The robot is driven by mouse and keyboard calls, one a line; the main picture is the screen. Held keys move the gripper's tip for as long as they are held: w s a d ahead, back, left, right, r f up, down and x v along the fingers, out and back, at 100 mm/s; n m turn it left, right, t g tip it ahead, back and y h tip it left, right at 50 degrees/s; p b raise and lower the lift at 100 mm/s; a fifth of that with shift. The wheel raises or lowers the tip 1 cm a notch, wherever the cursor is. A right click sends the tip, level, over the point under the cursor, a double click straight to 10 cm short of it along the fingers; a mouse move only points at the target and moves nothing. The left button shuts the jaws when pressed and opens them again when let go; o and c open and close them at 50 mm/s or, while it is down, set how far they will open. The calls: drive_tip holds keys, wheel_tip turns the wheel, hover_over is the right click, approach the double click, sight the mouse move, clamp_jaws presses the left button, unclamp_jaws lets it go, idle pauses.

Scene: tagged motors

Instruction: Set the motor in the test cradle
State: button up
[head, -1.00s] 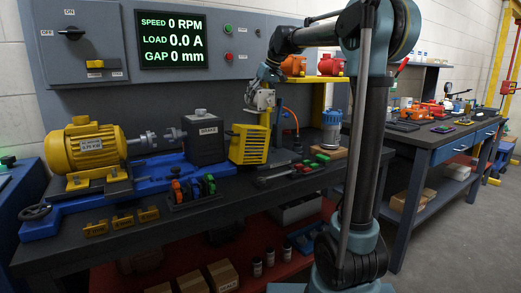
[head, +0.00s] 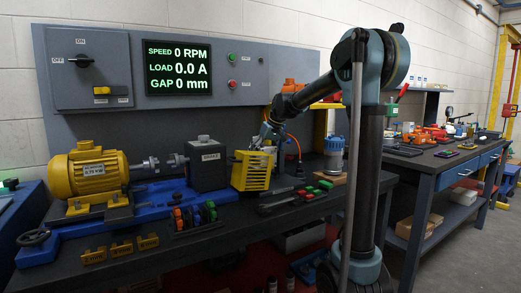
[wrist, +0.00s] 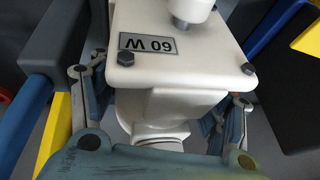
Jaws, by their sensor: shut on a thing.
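A white motor (wrist: 205,65) fills the middle of the wrist view, with an upside-down "60 W" plate and bolts on its flat face. My gripper (head: 268,140) has a finger on each side of it and is shut on it. In the head view the gripper is low behind the yellow slotted guard (head: 252,170), which hides most of the motor. I cannot make out the test cradle for certain. A blue test bed (head: 150,206) carries a yellow motor (head: 88,173) and a dark brake block (head: 207,170) left of the guard.
A blue-grey motor (head: 334,150) stands on a wooden block right of the gripper. Red and green-handled tools (head: 312,190) lie on the bench front. Coloured clips (head: 195,216) and yellow blocks (head: 120,248) sit further left. The panel (head: 180,68) reads 0 RPM, 0.0 A, 0 mm.

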drive_tip(key=shift+f, duration=2.45)
drive_tip(key=o, duration=1.8)
drive_tip(key=v, duration=1.2)
drive_tip(key=shift+s, duration=0.1)
